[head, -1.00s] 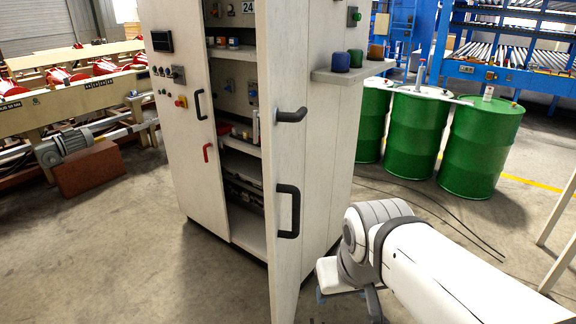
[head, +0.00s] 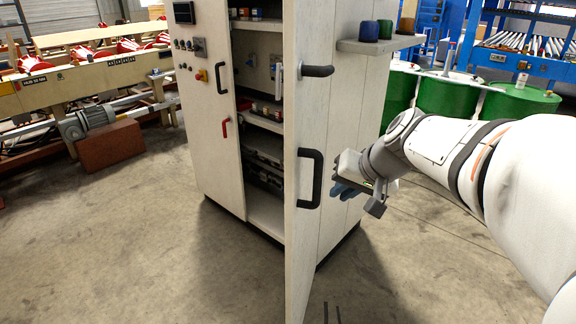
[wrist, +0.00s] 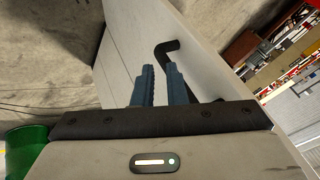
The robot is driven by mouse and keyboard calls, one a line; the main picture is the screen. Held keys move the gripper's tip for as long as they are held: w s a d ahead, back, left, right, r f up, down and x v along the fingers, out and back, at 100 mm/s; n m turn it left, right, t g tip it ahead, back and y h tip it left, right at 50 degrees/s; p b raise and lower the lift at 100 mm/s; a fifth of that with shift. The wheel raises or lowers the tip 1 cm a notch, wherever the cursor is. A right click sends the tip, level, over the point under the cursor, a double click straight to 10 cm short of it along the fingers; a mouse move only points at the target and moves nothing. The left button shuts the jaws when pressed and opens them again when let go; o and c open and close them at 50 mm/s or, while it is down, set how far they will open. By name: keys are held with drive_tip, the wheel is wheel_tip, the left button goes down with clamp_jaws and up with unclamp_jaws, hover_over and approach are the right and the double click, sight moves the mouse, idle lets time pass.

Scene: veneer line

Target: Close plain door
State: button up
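The plain door (head: 303,235) is a pale panel standing open at the cabinet's right, its free edge towards me. A black D-shaped handle (head: 311,180) and a black bar (head: 318,71) are on it. My gripper (head: 343,190) is just right of the door, near the height of the D-shaped handle. In the wrist view, my gripper's blue fingers (wrist: 161,72) point at the pale panel with a narrow gap between them and nothing held. A black handle (wrist: 168,47) shows just beyond the fingertips. I cannot tell whether the fingers touch the panel.
A side shelf (head: 378,46) holds coloured cups. Green drums (head: 450,97) stand behind my arm. The floor left of the door is clear.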

drive_tip(key=shift+w+d+f, duration=0.1)
drive_tip(key=shift+w, duration=0.4)
drive_tip(key=shift+c, duration=0.7)
drive_tip(key=shift+w+f, duration=0.2)
clamp_jaws()
approach(296, 208)
wheel_tip(296, 208, down, 3)
drive_tip(key=d, duration=0.2)
drive_tip(key=shift+w+a+f+p, duration=0.1)
drive_tip(key=shift+w+a+p, duration=0.2)
drive_tip(key=shift+a+p, duration=0.25)
drive_tip(key=shift+w+a+r+p, duration=0.1)
drive_tip(key=shift+w+a+p, duration=0.2)
drive_tip(key=shift+a, duration=0.35)
drive_tip(key=shift+w+a+f+p, duration=0.1)
drive_tip(key=shift+w+a+p, duration=0.2)
drive_tip(key=shift+a+p, duration=0.25)
